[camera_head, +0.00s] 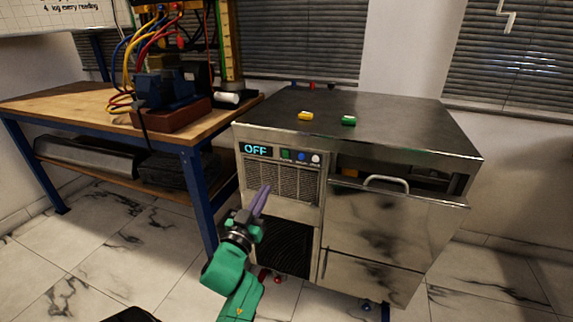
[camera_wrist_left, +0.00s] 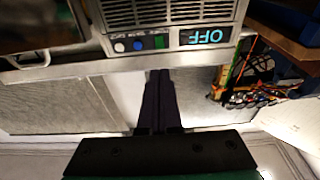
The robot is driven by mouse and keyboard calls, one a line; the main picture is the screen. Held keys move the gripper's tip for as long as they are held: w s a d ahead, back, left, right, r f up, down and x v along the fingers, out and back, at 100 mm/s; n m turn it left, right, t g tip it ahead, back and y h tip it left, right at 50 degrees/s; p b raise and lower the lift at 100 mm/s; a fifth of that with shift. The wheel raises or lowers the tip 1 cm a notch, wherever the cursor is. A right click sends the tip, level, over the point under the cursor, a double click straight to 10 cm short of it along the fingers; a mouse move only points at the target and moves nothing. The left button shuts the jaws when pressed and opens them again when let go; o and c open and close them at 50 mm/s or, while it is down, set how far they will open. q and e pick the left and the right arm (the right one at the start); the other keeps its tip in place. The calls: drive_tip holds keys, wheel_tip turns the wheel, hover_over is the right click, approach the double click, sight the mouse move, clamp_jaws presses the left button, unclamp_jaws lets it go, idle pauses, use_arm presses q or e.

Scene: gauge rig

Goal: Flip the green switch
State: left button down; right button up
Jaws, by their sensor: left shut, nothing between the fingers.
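The green switch (camera_head: 285,154) is a small square on the front panel of a steel machine (camera_head: 400,225), between a lit display reading OFF (camera_head: 257,150) and a blue button (camera_head: 301,156). The left wrist view shows the panel upside down, with the green switch (camera_wrist_left: 161,41) just above my fingertips. My left gripper (camera_head: 265,188) is shut and empty, its dark fingers pointing up at the panel, below the switch. In the left wrist view the closed fingertips (camera_wrist_left: 159,72) appear close under the switch; I cannot tell the exact gap. My right gripper is not in view.
A white button (camera_head: 316,158) sits right of the blue one. A yellow block (camera_head: 305,115) and a green block (camera_head: 348,120) lie on the machine's top. A drawer handle (camera_head: 386,180) juts out at right. A workbench (camera_head: 60,100) with a vise and cables stands left.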

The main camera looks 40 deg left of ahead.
sight(285, 153)
use_arm(q)
drive_tip(key=b+x, duration=0.1)
drive_tip(key=x, duration=1.2)
drive_tip(key=shift+w+a+r, duration=0.1)
drive_tip(key=shift+w+a, duration=0.1)
drive_tip(key=shift+w, duration=0.3)
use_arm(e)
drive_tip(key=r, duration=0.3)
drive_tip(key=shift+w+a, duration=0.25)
